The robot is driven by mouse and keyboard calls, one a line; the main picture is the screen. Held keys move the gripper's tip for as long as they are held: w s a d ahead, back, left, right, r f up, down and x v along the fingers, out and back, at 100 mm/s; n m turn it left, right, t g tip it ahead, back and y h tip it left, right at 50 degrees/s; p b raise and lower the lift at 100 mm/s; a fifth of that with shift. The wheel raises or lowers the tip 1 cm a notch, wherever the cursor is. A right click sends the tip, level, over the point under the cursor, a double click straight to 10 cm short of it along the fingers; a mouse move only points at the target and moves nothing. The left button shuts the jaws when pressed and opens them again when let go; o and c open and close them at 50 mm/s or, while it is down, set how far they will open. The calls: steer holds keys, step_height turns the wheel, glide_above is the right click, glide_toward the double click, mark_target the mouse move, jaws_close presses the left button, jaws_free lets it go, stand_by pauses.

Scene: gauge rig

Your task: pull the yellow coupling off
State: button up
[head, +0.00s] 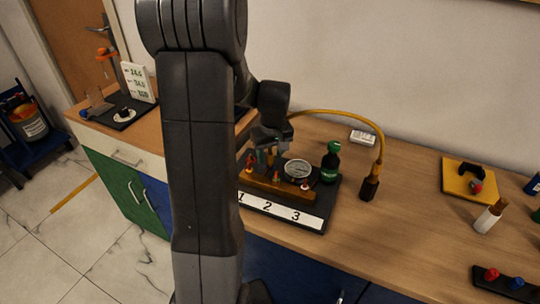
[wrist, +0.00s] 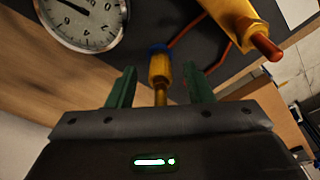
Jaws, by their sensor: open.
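The yellow coupling (wrist: 159,68) shows in the wrist view, with a blue ring at its far end and a thin brass-coloured stem toward my gripper. My gripper (wrist: 160,80) is open, with one green finger on each side of the coupling and a visible gap on both sides. In the head view my gripper (head: 267,151) points down over the left part of the gauge rig (head: 319,206), and the coupling is hard to make out there. A round gauge (head: 298,169) stands just right of my gripper; it also shows in the wrist view (wrist: 85,17).
A green bottle (head: 330,163) stands right of the gauge. A yellow hose (head: 350,117) arcs behind to a dark end piece (head: 370,187).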

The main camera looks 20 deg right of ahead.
mark_target(270, 150)
steer(key=shift+f, duration=0.6)
jaws_close()
steer(key=shift+w, duration=0.1)
steer(key=shift+r, duration=0.25)
steer(key=shift+r+p, duration=1.8)
steer(key=shift+r, duration=0.55)
